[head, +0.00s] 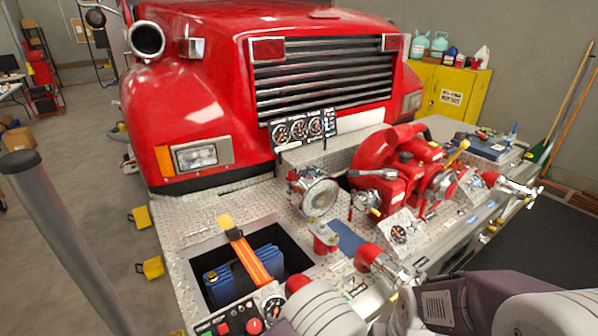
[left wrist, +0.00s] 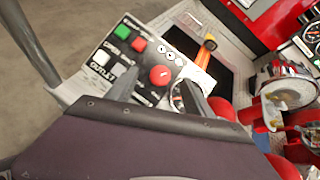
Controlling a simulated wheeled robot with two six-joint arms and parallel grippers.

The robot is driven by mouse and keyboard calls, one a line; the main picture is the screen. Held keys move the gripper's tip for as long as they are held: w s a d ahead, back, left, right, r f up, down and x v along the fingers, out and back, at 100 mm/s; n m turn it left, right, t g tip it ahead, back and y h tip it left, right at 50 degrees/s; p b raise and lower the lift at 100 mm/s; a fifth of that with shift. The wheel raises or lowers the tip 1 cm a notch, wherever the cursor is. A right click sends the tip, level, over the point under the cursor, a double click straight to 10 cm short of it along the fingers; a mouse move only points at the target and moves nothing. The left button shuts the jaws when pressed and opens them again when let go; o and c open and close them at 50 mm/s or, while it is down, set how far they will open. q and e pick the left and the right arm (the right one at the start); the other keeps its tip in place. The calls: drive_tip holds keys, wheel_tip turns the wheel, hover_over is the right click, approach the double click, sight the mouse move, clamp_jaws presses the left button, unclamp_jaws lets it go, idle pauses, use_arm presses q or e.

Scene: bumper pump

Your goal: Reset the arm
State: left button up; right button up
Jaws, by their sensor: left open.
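My left gripper (left wrist: 160,92) shows in the left wrist view with its two dark fingers apart and nothing visible between them. It is in front of a black control panel (left wrist: 128,62) with a green button, red buttons, a white button and small gauges. Whether the fingers touch the panel I cannot tell. The panel also shows at the bottom of the head view (head: 232,322), partly cut off by the frame. My arm links fill the bottom right of the head view; the left gripper cannot be made out there. My right gripper is not in view.
A red truck (head: 200,90) stands behind a metal bumper deck (head: 170,225). The deck carries a red pump (head: 385,170), a large round metal fitting (head: 318,198) and gauges. An open well holds a blue box (head: 222,285) and an orange strap (head: 250,262). A grey post rises at left.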

use_arm(q)
drive_tip(key=s+a+r+n+g, duration=0.1)
drive_tip(key=a+r+n+g, duration=0.2)
drive_tip(key=a+r+n, duration=0.4)
drive_tip(key=s+a+r+n+g, duration=0.15)
drive_tip(key=a+n+g, duration=0.25)
drive_tip(key=a, duration=0.4)
drive_tip(key=s+a+r+n+g+h, duration=0.1)
drive_tip(key=s+r+n+g+h, duration=0.1)
drive_tip(key=s+n+h, duration=0.45)
drive_tip(key=d+f+n+t+h, duration=0.1)
drive_tip(key=d+n+t+h, duration=0.1)
drive_tip(key=d+n, duration=0.4)
drive_tip(key=shift+d+h, duration=0.35)
drive_tip(key=shift+d, duration=0.75)
drive_tip(key=shift+f, duration=0.1)
idle(2.8)
